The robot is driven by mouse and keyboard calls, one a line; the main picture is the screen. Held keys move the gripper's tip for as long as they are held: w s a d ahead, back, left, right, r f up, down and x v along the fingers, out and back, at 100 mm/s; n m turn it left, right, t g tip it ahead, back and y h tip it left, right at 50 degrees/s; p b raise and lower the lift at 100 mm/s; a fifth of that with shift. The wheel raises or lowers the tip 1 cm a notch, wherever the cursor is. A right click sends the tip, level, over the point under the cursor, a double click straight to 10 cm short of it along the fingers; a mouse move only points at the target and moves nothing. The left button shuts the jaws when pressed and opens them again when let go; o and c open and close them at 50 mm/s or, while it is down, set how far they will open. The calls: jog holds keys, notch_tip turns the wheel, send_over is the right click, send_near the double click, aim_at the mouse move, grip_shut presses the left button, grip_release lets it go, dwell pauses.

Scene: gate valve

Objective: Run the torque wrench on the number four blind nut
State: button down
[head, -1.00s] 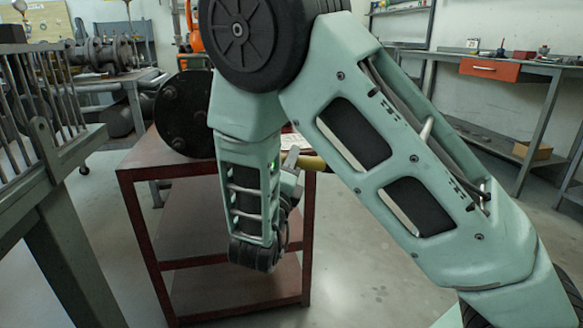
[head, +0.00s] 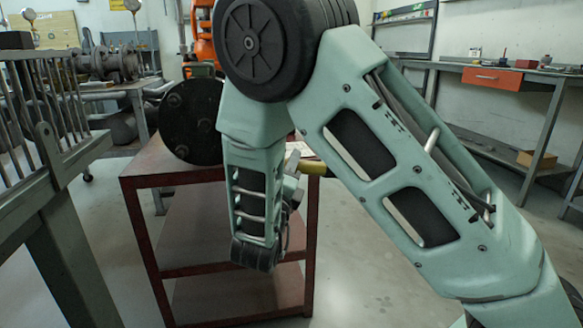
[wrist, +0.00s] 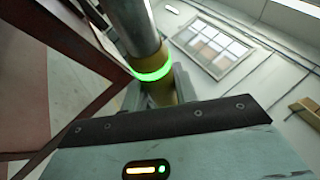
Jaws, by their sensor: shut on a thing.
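The torque wrench (wrist: 146,38) is a metal cylinder with a yellow-brown collar and a glowing green ring. My gripper (wrist: 160,92) is shut on it in the wrist view. In the head view, a yellow end of the wrench (head: 314,168) sticks out to the right of my wrist. My arm hides most of my gripper there. The black blind flange (head: 190,122) stands upright on the red-brown table, left of my forearm, with several round nuts on its face. I cannot tell which nut is number four. The wrench appears apart from the flange.
The red-brown table (head: 150,165) has open shelves below and stands close to my forearm. A grey barred rack (head: 45,130) is at the left. A bench with an orange drawer (head: 493,78) stands at the back right. The floor right of the table is clear.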

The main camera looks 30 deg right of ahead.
jog(key=shift+w, duration=0.15)
jog(key=shift+w+d+b, duration=0.25)
jog(key=shift+w+b, duration=0.1)
jog(key=shift+w, duration=0.35)
jog(key=shift+w+d+b, duration=0.25)
jog(key=shift+w+b, duration=0.05)
jog(key=shift+w, duration=0.35)
jog(key=shift+r, duration=0.1)
jog(key=shift+w+d+b, duration=0.25)
jog(key=shift+w+b, duration=0.55)
jog(key=shift+b, duration=1.65)
dwell(2.1)
dwell(0.5)
jog(key=shift+s+b, duration=0.15)
jog(key=shift+b, duration=0.85)
dwell(0.3)
